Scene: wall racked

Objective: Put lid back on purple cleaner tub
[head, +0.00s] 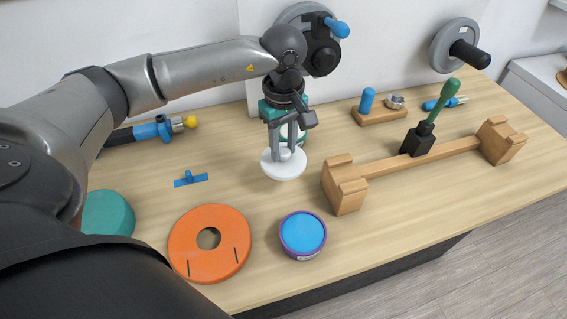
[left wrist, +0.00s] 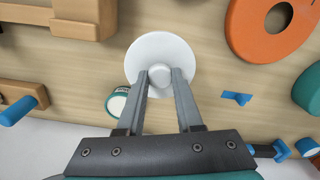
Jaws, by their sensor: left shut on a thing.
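The purple tub (head: 303,236) stands near the front edge of the table, with its blue contents showing at the open top. A round white lid (head: 284,167) with a knob is behind the tub and slightly left of it. My left gripper (head: 287,150) points down and is shut on the lid's knob. In the left wrist view the lid (left wrist: 161,52) sits between my left fingertips (left wrist: 160,75). I cannot tell whether the lid touches the table. My right gripper is not in view.
An orange disc (head: 209,243) lies left of the tub. A wooden rack (head: 345,190) stands to its right. A small blue piece (head: 190,179) and a teal round object (head: 107,213) are at the left. The table between lid and tub is clear.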

